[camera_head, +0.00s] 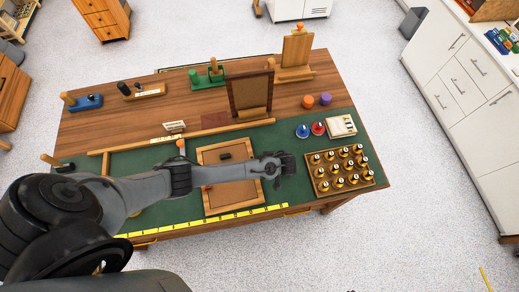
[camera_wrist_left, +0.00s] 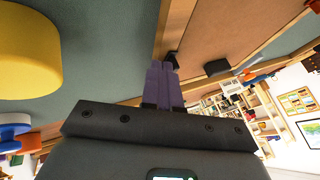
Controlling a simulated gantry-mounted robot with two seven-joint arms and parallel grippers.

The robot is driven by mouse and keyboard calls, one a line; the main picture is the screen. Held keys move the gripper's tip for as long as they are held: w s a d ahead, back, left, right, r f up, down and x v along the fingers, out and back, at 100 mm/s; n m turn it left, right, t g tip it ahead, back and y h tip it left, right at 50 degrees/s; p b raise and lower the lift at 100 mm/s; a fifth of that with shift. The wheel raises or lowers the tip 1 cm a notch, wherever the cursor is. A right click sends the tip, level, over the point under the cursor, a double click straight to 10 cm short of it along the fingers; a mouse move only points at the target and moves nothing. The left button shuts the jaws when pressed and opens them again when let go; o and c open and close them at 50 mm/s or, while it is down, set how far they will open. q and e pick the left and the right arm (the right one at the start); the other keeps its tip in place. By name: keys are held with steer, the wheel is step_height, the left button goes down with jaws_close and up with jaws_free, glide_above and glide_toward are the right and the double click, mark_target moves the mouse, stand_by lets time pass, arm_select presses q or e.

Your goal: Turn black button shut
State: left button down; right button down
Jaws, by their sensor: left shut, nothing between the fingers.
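A wooden picture frame (camera_head: 211,158) lies on the green mat with its brown backing board (camera_head: 232,195) up. A dark block, perhaps a black button (camera_head: 224,155), sits on the board's upper part. In the left wrist view one small black piece (camera_wrist_left: 173,57) is at the frame's edge, just beyond my fingertips; whether they touch is unclear. Another black piece (camera_wrist_left: 217,67) lies on the board to its right. My left gripper (camera_head: 277,180) is over the frame's right side; its purple fingers (camera_wrist_left: 164,68) are shut and empty. My arm hides part of the frame. My right gripper is not in view.
Right of the frame stands a wooden tray (camera_head: 318,186) of several gold-and-black pieces. Red (camera_head: 318,128) and blue (camera_head: 302,131) round pieces are behind it. An upright brown frame (camera_head: 250,91) stands further back. A yellow ruler (camera_head: 205,222) runs along the front edge.

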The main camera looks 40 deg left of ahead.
arm_select(q)
steer(key=shift+s+r+m, duration=0.2)
steer(key=shift+m, duration=0.2)
steer(key=shift+f+t, duration=0.15)
steer(key=shift+t, duration=0.15)
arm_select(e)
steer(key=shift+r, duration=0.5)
arm_select(q)
steer(key=shift+w, duration=0.1)
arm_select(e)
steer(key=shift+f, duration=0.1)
arm_select(q)
steer(key=shift+w+f, duration=0.1)
steer(key=shift+w, duration=0.6)
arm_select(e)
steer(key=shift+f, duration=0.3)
arm_select(q)
steer(key=shift+w+b, duration=0.1)
steer(key=shift+b, duration=0.2)
